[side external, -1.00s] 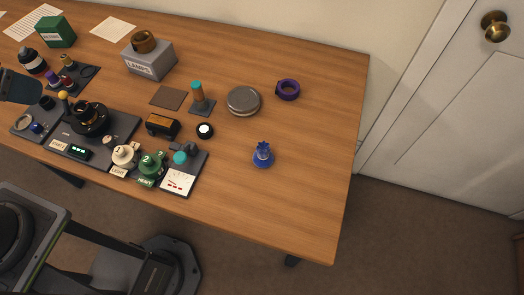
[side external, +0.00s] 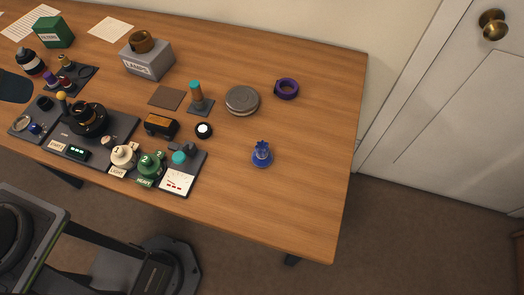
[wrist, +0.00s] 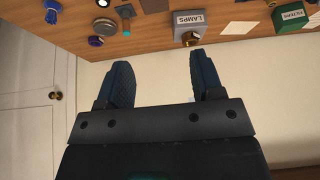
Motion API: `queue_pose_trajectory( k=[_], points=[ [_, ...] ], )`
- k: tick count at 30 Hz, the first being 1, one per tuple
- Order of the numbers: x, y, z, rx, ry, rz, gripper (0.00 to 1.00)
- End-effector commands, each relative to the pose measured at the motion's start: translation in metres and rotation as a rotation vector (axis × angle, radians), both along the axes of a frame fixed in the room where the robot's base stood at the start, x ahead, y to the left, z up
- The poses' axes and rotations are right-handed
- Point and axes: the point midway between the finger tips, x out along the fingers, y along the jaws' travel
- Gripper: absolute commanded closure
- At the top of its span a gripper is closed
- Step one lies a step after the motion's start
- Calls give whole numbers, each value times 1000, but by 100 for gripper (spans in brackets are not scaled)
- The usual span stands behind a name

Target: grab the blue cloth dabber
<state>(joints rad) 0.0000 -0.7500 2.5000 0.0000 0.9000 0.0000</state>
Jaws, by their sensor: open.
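The blue object that best fits the cloth dabber (side external: 262,155) stands upright on the right part of the wooden table, with a round base and a tufted top. It also shows at the top left of the wrist view (wrist: 53,8). My gripper (wrist: 165,78) is open and empty, with its two dark blue fingers spread apart. It is well away from the dabber.
Grey LAMPS box (side external: 147,61) and a crowded dark tray (side external: 60,125) are farther left. The table around the dabber is clear.

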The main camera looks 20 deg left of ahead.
Motion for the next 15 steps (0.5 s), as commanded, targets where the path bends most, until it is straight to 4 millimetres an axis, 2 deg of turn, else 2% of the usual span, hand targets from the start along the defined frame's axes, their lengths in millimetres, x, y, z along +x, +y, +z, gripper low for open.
queue_pose_trajectory(
  k=[4,7,11,15],
  points=[
    [5,-3,3,5,9,-24,39],
    [20,-12,10,21,37,-93,39],
    [53,-36,19,57,93,-245,39],
    [92,-74,21,102,153,-431,39]
  ],
)
